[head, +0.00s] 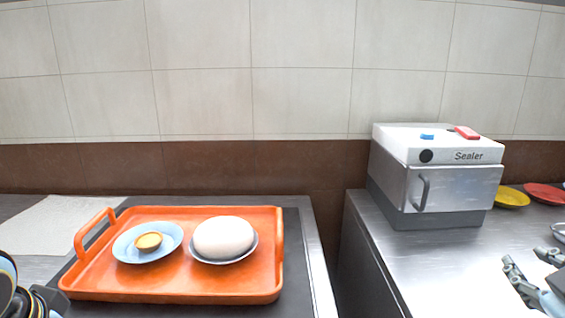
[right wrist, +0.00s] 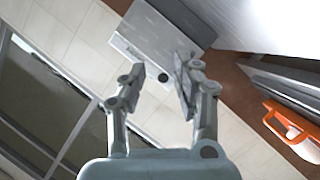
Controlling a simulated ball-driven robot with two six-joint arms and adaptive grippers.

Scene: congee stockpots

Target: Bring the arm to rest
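My right gripper (head: 528,283) shows at the lower right edge of the head view, above the steel counter, partly cut off by the frame. In the right wrist view my right gripper (right wrist: 160,78) has its two fingers apart, with nothing between them. Past the fingertips, in the background of that view, is the sealer (right wrist: 152,45), apart from the fingers.
An orange tray (head: 180,292) holds a blue plate (head: 128,249) with a small tart and a dish with a large white bun (head: 223,237). The sealer (head: 437,180) stands on the right counter (head: 420,260), near yellow (head: 511,197) and red plates (head: 545,193). A gap separates the counters.

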